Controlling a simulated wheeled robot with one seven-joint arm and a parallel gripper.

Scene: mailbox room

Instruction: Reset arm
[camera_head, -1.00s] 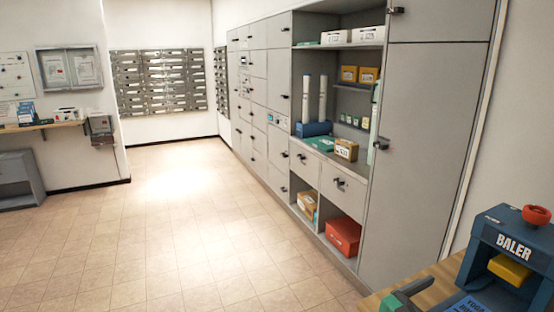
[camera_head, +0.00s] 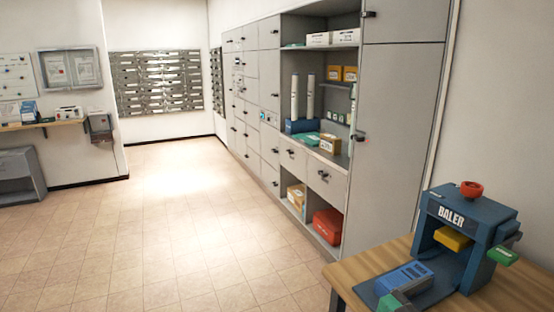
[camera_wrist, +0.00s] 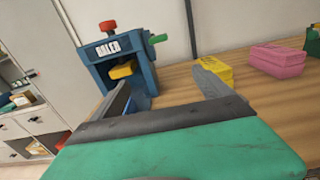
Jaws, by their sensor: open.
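My gripper (camera_wrist: 160,76) shows in the wrist view with its two grey fingers spread apart. I see nothing held between them. The fingers point toward the wooden table and a blue baler (camera_wrist: 135,63). The baler has a red knob on top, a yellow block in its opening and a green handle at its side. The baler also stands on the table at the right in the head view (camera_head: 465,228). I cannot make out the whole arm's pose.
The wooden table (camera_head: 510,292) fills the lower right. A yellow block (camera_wrist: 218,71) and pink blocks (camera_wrist: 277,60) lie on it. Grey lockers with open shelves (camera_head: 398,130) line the right wall. The tiled floor (camera_head: 160,230) at left and centre is clear.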

